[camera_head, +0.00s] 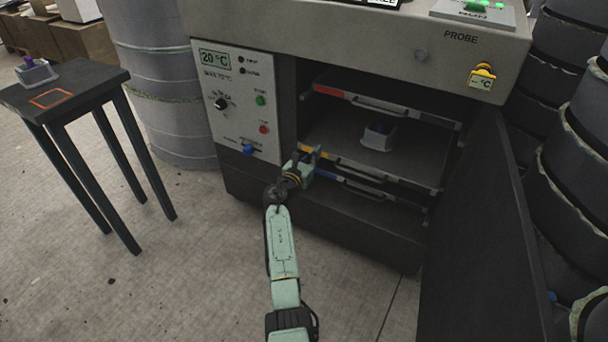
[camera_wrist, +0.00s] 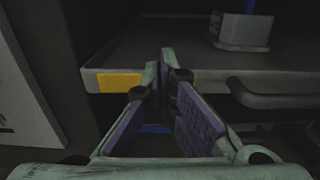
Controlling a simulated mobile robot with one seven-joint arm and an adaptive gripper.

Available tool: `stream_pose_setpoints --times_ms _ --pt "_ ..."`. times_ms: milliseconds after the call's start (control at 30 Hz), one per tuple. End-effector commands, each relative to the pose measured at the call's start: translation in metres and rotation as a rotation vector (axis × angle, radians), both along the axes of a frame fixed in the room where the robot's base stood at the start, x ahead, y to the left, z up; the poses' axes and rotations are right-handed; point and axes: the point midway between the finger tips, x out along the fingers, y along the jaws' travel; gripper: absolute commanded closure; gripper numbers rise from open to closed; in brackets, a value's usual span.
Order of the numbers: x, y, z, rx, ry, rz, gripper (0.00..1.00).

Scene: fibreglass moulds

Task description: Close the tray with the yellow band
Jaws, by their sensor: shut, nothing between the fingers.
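The tray with the yellow band (camera_head: 402,179) is the middle one in the oven and stands pulled partly out. Its yellow band (camera_wrist: 119,82) shows at the left end of its front edge in the wrist view, and its handle (camera_wrist: 270,98) is to the right. A small grey mould (camera_head: 378,135) sits on the tray. My gripper (camera_head: 308,156) is shut and empty at the left part of the tray's front edge, just right of the yellow band. I cannot tell whether the fingertips touch the edge.
A red-banded tray (camera_head: 387,106) is above and a blue-banded tray (camera_head: 372,190) is below. The oven door (camera_head: 485,240) stands open on the right. The control panel (camera_head: 238,100) is left of the opening. A small black table (camera_head: 88,84) stands at the left, with clear floor between.

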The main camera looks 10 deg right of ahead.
Motion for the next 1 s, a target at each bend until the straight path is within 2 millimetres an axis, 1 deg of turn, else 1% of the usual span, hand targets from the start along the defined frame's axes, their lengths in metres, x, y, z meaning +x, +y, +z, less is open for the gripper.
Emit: stream_pose_setpoints --times_ms 33,200,400,633,1000 --pt "0.01 -0.008 -0.006 0.0 -0.002 -0.002 1.0" --pt "0.037 -0.028 -0.006 0.0 -0.002 -0.002 1.0" --pt "0.06 -0.044 -0.004 0.0 -0.001 -0.001 1.0" --pt "0.072 -0.052 -0.002 0.0 0.0 0.0 1.0" --pt "0.075 -0.054 0.003 0.001 -0.004 0.004 1.0"
